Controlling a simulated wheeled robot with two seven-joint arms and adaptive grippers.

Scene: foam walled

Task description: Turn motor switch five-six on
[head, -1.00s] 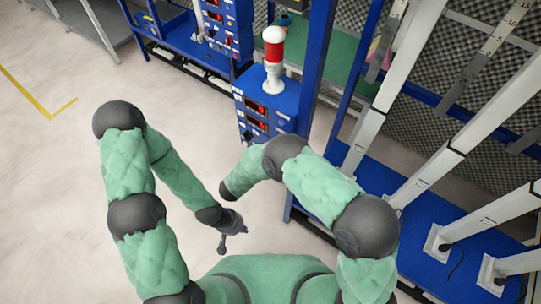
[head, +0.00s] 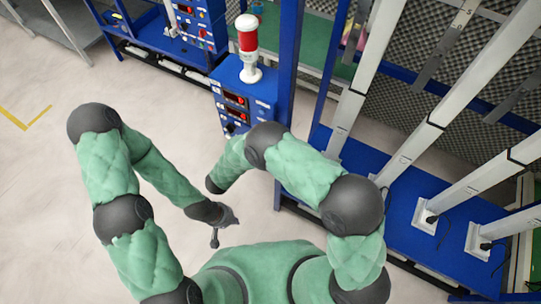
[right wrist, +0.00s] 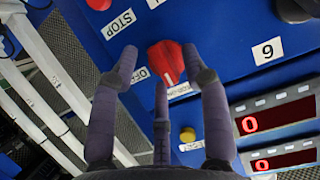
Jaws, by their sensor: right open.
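A red rotary switch (right wrist: 167,58) with a white line on its knob sits on the blue panel in the right wrist view. A label reading OFF (right wrist: 140,74) is beside it; another label below the knob is partly hidden and hard to read. My right gripper (right wrist: 162,72) is open, its fingers spread around the knob with nothing visibly gripped; whether they touch it I cannot tell. In the head view the right gripper and the switch are hidden. My left gripper (head: 222,224) hangs over bare floor, away from the panel; its finger opening is unclear.
A STOP label (right wrist: 118,24), a yellow button (right wrist: 187,135) and red digital displays (right wrist: 275,115) surround the switch. A red and white signal lamp (head: 248,48) stands on the blue control box (head: 228,75). Blue frames and white posts (head: 437,120) crowd the right. Floor at left is clear.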

